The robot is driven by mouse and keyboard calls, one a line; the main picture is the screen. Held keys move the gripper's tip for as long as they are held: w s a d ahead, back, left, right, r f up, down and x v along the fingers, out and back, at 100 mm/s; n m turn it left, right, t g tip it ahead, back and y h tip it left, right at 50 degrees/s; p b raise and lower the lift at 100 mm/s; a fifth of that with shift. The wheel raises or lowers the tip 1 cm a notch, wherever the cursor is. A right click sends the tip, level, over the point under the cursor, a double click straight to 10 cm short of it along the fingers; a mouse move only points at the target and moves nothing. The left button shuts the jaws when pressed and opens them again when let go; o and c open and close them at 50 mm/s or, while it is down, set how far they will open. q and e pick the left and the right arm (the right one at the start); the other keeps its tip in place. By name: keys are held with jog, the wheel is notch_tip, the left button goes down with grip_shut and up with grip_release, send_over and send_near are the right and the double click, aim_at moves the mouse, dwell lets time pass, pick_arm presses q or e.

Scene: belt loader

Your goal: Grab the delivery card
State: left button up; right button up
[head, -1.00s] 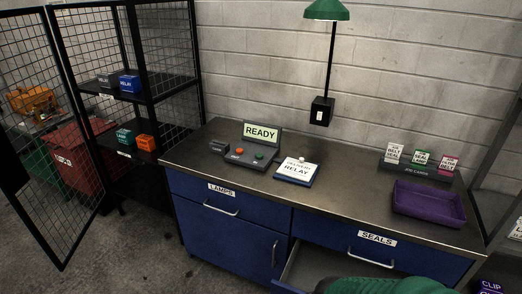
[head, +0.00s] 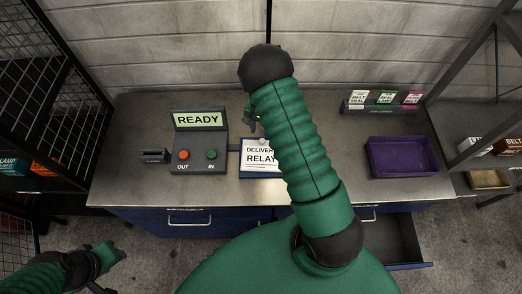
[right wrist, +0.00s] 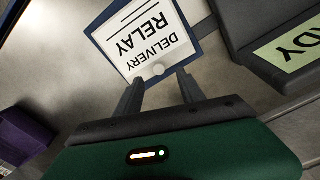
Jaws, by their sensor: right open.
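The delivery card, white with "DELIVERY RELAY" on it and a blue border (head: 258,160), lies on the counter, partly hidden by my right arm. In the right wrist view the card (right wrist: 145,35) lies just beyond the fingertips, with a small pale round knob (right wrist: 158,69) at its near edge. My right gripper (right wrist: 160,82) is open and empty, its fingers on either side of the knob's line; I cannot tell whether they touch. In the head view the right gripper (head: 254,123) is at the card's back edge. My left gripper (head: 107,257) is low at left, away from the counter.
A grey console (head: 199,140) with a READY screen and red and green buttons stands left of the card. A purple tray (head: 401,157) and a rack of job cards (head: 381,105) are at right. A drawer (head: 402,240) stands open below. Mesh shelving is at left.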

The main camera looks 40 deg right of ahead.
aim_at(261, 140)
jog(key=shift+a+f, duration=0.1)
jog(key=shift+f, duration=0.6)
jog(key=shift+a+f, duration=0.15)
jog(key=shift+f, duration=0.1)
jog(key=shift+s+f+p, duration=0.4)
jog(key=shift+f+p, duration=0.35)
jog(key=shift+p, duration=0.4)
jog(key=f, duration=0.2)
jog(key=d+f, duration=0.1)
jog(key=f, duration=0.1)
jog(key=shift+w+d+p, duration=0.1)
jog(key=shift+w+p, duration=0.2)
jog(key=shift+p, duration=0.1)
jog(key=shift+w, duration=0.1)
jog(key=shift+c, duration=1.4)
jog(key=shift+a+r, duration=0.15)
jog(key=shift+a, duration=0.15)
jog(key=c, duration=0.5)
grip_shut()
pick_arm(q)
jog(key=v, duration=0.3)
jog(key=shift+a+r, duration=0.3)
jog(key=shift+a, duration=0.1)
